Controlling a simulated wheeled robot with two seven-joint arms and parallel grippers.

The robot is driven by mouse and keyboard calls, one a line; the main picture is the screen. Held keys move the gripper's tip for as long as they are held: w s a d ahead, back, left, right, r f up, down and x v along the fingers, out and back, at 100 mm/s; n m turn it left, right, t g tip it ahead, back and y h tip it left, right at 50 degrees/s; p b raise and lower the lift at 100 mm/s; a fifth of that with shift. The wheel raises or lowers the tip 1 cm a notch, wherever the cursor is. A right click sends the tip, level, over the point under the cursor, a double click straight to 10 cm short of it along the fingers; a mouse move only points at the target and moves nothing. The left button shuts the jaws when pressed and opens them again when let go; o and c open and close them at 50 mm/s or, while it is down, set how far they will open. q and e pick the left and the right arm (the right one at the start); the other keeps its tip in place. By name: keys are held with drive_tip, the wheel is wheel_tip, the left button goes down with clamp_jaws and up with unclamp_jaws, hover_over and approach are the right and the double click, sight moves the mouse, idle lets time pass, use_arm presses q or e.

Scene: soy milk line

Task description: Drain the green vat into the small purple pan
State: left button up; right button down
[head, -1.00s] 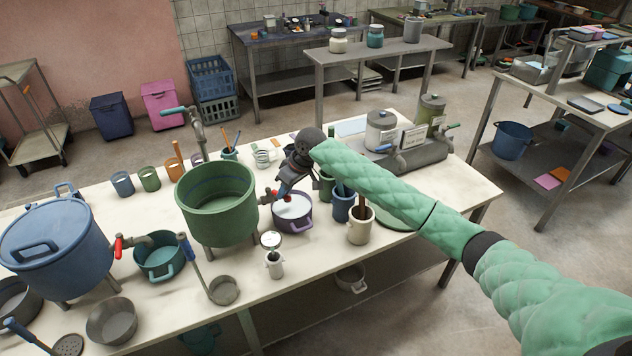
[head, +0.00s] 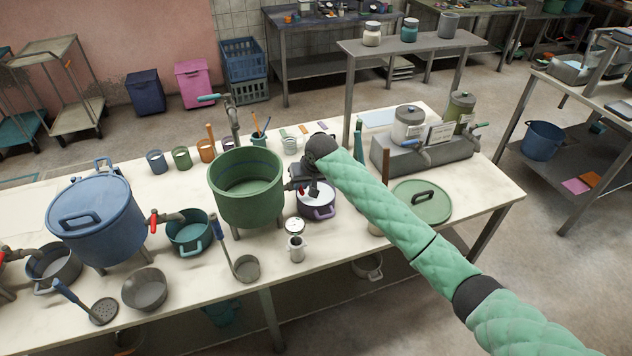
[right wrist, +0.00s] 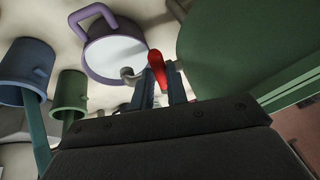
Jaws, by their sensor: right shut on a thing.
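The green vat (head: 247,198) stands raised on the table, uncovered. It fills the upper right of the right wrist view (right wrist: 250,40). The small purple pan (head: 319,212) sits right of it, with a white interior; it also shows in the right wrist view (right wrist: 101,67). My right gripper (right wrist: 159,90) is shut on the vat's red tap handle (right wrist: 157,64), beside the vat wall. The grey spout (right wrist: 129,75) shows over the pan's rim. In the head view my right gripper (head: 303,184) hides most of the tap. I cannot tell whether liquid flows. My left gripper is not in view.
A blue lidded vat (head: 95,220) with a red tap and a teal pan (head: 189,236) stand left. A green lid (head: 421,203) lies right. Mugs (right wrist: 69,90) stand near the purple pan.

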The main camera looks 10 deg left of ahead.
drive_tip(key=shift+a+r, duration=0.1)
idle(0.4)
drive_tip(key=c, duration=1.4)
unclamp_jaws()
drive_tip(key=shift+s+d+r+b, duration=0.1)
drive_tip(key=shift+d+r+b, duration=0.1)
drive_tip(key=shift+r+b, duration=0.15)
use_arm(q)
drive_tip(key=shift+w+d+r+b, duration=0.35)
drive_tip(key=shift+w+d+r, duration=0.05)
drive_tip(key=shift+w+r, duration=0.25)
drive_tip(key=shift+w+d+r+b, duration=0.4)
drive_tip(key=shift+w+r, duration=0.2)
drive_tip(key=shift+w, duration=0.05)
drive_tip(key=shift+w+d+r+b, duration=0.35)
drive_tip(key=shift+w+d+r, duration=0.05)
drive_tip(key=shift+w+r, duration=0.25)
use_arm(e)
drive_tip(key=shift+v, duration=3.4)
drive_tip(key=shift+s, duration=0.1)
